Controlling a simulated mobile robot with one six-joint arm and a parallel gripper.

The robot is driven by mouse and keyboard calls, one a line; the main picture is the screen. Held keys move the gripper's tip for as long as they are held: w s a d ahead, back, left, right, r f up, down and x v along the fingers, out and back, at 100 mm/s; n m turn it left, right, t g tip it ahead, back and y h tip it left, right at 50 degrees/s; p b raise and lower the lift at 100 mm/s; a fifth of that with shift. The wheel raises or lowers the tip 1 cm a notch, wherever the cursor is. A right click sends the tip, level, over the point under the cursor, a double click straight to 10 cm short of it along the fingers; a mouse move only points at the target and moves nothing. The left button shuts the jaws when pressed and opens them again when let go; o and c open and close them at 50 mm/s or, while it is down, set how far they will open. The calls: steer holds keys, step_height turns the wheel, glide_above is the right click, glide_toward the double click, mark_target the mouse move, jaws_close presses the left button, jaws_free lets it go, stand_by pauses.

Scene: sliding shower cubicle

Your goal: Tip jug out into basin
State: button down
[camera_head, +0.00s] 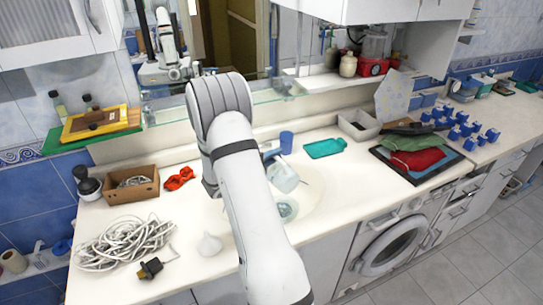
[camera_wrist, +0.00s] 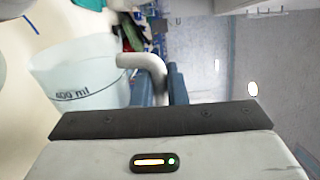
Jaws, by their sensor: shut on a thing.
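The jug (camera_head: 284,178) is a translucent pale container above the basin (camera_head: 315,190), which is a round hollow in the white counter. It looks tilted in the head view. In the wrist view the jug (camera_wrist: 80,85) shows a "400 ml" mark and a white handle (camera_wrist: 130,61). My gripper (camera_wrist: 168,84) is shut on that handle, with blue fingers beside it. In the head view my arm hides most of the gripper. A round drain (camera_head: 288,210) shows below the jug. I cannot tell whether anything is in the jug or flowing out.
A washing machine (camera_head: 392,245) is below the counter at right.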

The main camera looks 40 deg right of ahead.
steer(key=shift+w+r+n+p, duration=0.25)
steer(key=shift+w+n+p, duration=0.3)
steer(key=shift+p, duration=0.3)
steer(key=shift+w+r+n, duration=0.1)
steer(key=shift+w+n, duration=1.45)
steer(key=shift+w, duration=0.4)
steer(key=shift+a, duration=0.1)
